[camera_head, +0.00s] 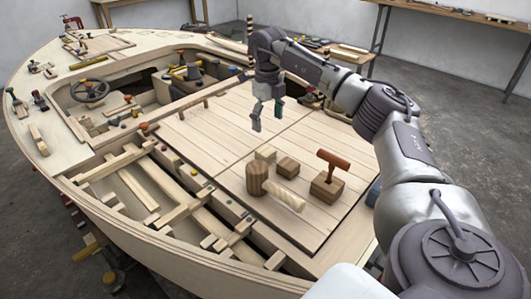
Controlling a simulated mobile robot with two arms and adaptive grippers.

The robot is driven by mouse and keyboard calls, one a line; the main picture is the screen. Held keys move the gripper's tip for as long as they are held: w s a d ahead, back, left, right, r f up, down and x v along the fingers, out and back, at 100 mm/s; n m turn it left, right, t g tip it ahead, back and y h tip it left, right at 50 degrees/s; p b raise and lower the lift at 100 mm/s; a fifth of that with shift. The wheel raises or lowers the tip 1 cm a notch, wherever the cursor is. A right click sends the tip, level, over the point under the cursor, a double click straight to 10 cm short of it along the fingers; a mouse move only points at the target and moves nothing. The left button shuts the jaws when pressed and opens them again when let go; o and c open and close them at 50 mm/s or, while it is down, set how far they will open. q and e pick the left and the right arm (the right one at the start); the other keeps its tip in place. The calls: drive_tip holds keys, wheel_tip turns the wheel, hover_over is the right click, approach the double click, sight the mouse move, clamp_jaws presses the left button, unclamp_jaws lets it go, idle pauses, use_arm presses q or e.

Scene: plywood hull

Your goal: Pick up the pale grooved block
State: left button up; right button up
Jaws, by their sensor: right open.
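A small pale block (265,154), which looks like the pale grooved block, lies on the planked deck (215,140); its grooves are too small to make out. My right gripper (267,116) is above the deck, behind the pale block and apart from it. It points down with its fingers spread and nothing between them. My left gripper is not in view.
A brown block (288,167) lies close to the pale block's right. A mallet (257,180) lies in front, its pale handle pointing right. Farther right, a brown block (327,188) has a reddish T-handle (333,160) above it. The deck's left part is mostly clear.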

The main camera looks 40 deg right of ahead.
sight(267, 151)
wheel_tip(267, 151, down, 12)
drive_tip(key=shift+w+f, duration=0.1)
drive_tip(key=c, duration=1.2)
